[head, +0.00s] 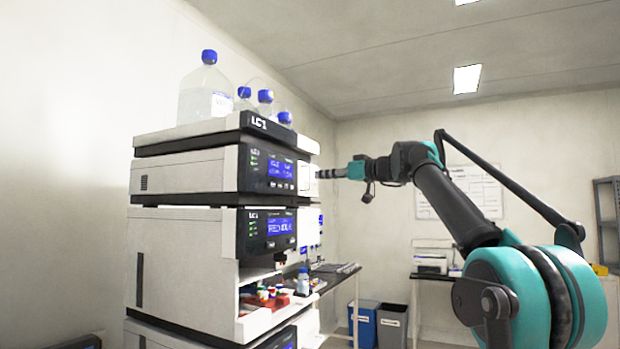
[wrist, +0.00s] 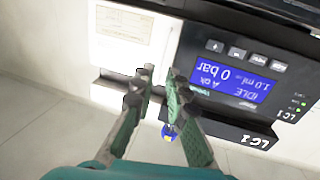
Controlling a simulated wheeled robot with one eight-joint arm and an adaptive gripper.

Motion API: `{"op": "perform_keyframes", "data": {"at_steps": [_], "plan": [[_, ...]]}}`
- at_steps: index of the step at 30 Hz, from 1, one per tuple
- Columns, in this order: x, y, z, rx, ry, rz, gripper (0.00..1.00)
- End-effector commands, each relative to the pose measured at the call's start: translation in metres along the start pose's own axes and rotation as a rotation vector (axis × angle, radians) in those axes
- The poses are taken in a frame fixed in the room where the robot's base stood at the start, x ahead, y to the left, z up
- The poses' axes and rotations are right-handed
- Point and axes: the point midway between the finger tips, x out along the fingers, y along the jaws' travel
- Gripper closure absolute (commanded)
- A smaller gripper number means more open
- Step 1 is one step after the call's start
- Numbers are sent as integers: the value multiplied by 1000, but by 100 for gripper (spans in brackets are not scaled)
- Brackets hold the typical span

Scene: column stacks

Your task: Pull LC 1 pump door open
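The LC 1 pump module (head: 282,172) is in the tall stack at the left of the head view, with a lit blue display and a white panel, its door, to the display's right. In the wrist view the picture is upside down: the display (wrist: 232,82) reads 0 bar and the white door (wrist: 122,38) is left of it. The door looks shut, flush with the front. My gripper (wrist: 159,74) is open, its fingertips apart at the door's edge beside the dark panel; I cannot tell whether they touch. In the head view my gripper (head: 322,174) is at the door's front.
Blue-capped bottles (head: 205,92) stand on top of the stack. Another LC 1 module (head: 266,230) and an open bay with vials (head: 268,296) are below the pump. A bench (head: 335,272), bins (head: 392,322) and a printer (head: 430,263) stand behind.

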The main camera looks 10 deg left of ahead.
Motion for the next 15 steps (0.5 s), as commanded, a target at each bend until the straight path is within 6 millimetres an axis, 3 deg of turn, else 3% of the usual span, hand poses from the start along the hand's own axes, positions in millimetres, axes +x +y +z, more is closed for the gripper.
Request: {"op": "perform_keyframes", "data": {"at_steps": [6,15], "plan": [[39,-1,0,0,0,-2,86],[60,0,0,0,0,0,86]]}}
